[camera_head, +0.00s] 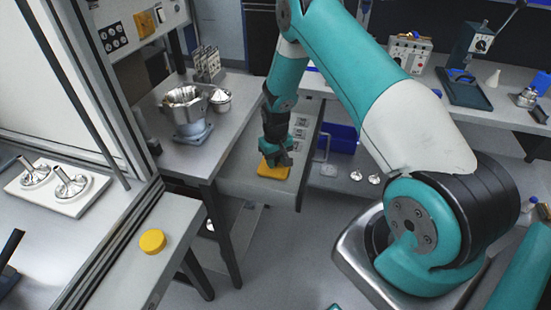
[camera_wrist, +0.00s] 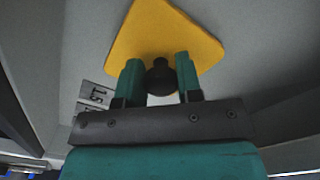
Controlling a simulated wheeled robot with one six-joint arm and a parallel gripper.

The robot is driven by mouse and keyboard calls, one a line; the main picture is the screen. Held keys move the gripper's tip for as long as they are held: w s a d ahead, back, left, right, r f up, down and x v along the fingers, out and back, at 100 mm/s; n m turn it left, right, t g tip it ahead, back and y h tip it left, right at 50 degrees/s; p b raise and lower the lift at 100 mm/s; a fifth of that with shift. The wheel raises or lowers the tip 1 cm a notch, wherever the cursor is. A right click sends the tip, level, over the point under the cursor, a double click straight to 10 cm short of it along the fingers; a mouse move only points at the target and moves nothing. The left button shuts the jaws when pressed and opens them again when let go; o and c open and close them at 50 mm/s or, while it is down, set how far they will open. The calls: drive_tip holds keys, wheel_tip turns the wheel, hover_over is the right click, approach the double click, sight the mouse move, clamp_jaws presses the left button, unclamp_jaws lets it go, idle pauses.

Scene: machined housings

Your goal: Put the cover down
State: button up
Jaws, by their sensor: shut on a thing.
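The cover (camera_head: 273,172) is a yellow, roughly triangular plate with rounded corners. It also shows in the wrist view (camera_wrist: 165,30), with a black knob (camera_wrist: 160,78) standing on it. My gripper (camera_head: 276,155) is shut on the knob, with one teal finger on each side in the wrist view (camera_wrist: 160,82). The cover is over a light grey drawer-like surface (camera_head: 235,178) in the middle of the head view. I cannot tell whether it touches that surface. My gripper hides part of the cover.
Small labelled plates (camera_head: 301,122) lie behind the gripper. A bench at left holds a metal pot (camera_head: 187,107). A round yellow disc (camera_head: 152,241) lies on a ledge at lower left. A blue bin (camera_head: 340,137) is right of the grey surface, with shiny metal parts (camera_head: 356,175) nearby.

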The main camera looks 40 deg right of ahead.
drive_tip(key=shift+f, duration=0.1)
drive_tip(key=shift+f, duration=0.1)
drive_tip(key=o, duration=1)
drive_tip(key=shift+c, duration=0.2)
